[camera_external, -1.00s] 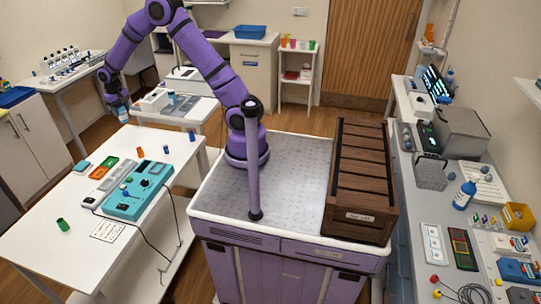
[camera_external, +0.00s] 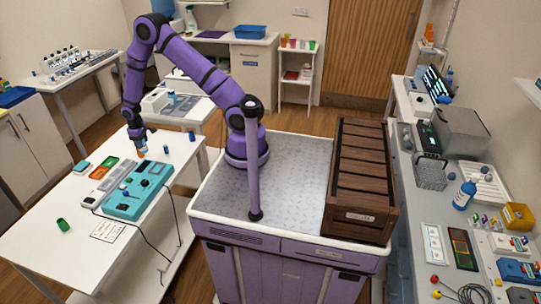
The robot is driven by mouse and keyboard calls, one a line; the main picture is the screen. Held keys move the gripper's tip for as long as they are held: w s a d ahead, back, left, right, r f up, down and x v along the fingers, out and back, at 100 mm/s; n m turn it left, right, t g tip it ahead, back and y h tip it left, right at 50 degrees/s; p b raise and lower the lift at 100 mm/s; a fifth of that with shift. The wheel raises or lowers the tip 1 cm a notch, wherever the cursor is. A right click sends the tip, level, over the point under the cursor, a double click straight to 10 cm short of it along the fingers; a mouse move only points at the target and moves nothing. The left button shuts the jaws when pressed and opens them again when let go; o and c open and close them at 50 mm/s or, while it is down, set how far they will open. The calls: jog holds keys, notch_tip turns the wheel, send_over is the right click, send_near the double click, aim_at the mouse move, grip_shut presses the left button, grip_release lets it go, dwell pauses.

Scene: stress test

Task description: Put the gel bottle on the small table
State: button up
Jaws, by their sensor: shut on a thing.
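My gripper (camera_external: 138,136) points down over the back part of the long white table (camera_external: 45,250). It is shut on a small orange item (camera_external: 141,152), which shows just under the fingertips at table height. The item is too small to tell whether it is the gel bottle or whether it touches the tabletop. A smaller white table (camera_external: 185,118) stands behind, with a white device and a small blue item (camera_external: 172,97) on it. A blue bottle with a white label (camera_external: 464,195) stands on the right counter.
A wooden crate (camera_external: 358,216) stands on the right of my base.

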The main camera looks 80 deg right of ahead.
aim_at(144, 150)
jog(key=shift+f, duration=2.35)
jog(key=shift+f, duration=0.15)
jog(key=o, duration=1)
